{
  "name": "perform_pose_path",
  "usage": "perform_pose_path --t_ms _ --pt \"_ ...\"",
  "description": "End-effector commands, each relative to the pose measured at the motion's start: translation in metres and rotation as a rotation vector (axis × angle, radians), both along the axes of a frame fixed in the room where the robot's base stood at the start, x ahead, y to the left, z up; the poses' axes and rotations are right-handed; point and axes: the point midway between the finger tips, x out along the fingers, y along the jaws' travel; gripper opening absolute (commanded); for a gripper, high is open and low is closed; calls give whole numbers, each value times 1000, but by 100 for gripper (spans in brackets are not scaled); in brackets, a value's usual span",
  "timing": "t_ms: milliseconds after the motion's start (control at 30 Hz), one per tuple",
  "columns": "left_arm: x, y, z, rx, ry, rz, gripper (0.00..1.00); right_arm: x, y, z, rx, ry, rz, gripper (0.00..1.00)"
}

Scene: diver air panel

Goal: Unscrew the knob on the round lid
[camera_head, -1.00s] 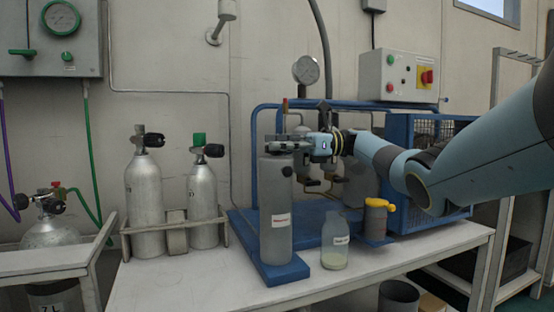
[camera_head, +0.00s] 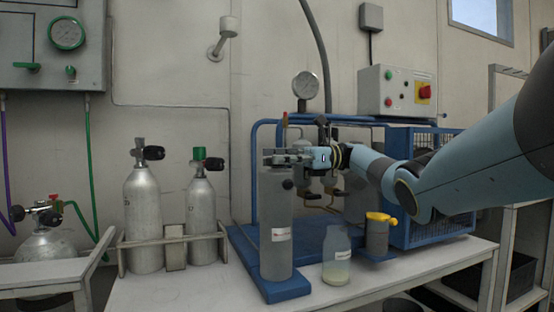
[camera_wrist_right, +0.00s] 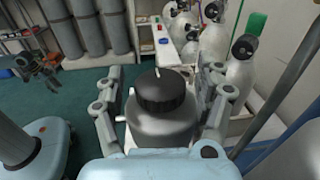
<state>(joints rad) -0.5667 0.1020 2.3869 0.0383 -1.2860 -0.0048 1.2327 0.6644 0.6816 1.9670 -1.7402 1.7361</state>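The tall grey canister (camera_head: 276,225) with a white label stands on the front foot of the blue stand. Its round lid (camera_wrist_right: 160,125) shows in the right wrist view, with the black ribbed knob (camera_wrist_right: 160,90) upright in the middle. My right gripper (camera_head: 278,158) reaches in from the right at the top of the canister. In the right wrist view my right gripper (camera_wrist_right: 157,88) is open, with one finger on each side of the knob and visible gaps to it. The knob is hidden in the head view. A dark shape at the wrist view's left edge may be my left gripper (camera_wrist_right: 36,66).
A clear bottle (camera_head: 337,258) and a grey cylinder with a yellow handle (camera_head: 377,236) stand right of the canister. Two racked gas cylinders (camera_head: 143,220) stand at left. Blue pipes and a gauge (camera_head: 305,86) are behind. The white table (camera_head: 190,290) is clear in front.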

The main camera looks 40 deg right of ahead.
Motion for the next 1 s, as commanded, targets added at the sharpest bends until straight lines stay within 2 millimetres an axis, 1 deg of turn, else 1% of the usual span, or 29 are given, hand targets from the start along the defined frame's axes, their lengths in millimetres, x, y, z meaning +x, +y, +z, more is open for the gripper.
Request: perform_pose_path --t_ms 233,333,467,600,700,833,1000 --pt "0 0 -1 -1 -1 1 40 0 0 2 -1 -2 -1 72" --pt "0 0 0 -1 -1 1 40 0 -1 9 -2 -5 -1 72" --pt "0 0 0 -1 -1 1 40 0 0 32 -2 -6 -1 72" --pt "0 0 0 0 -1 1 40 0 0 62 -1 -6 -1 72" --pt "0 0 0 0 -1 1 40 0 0 80 -1 -6 -1 72" --pt "0 0 0 0 0 1 40 0 0 95 0 -3 0 72" --pt "0 0 0 0 0 0 40 0 0 100 0 0 0 72"
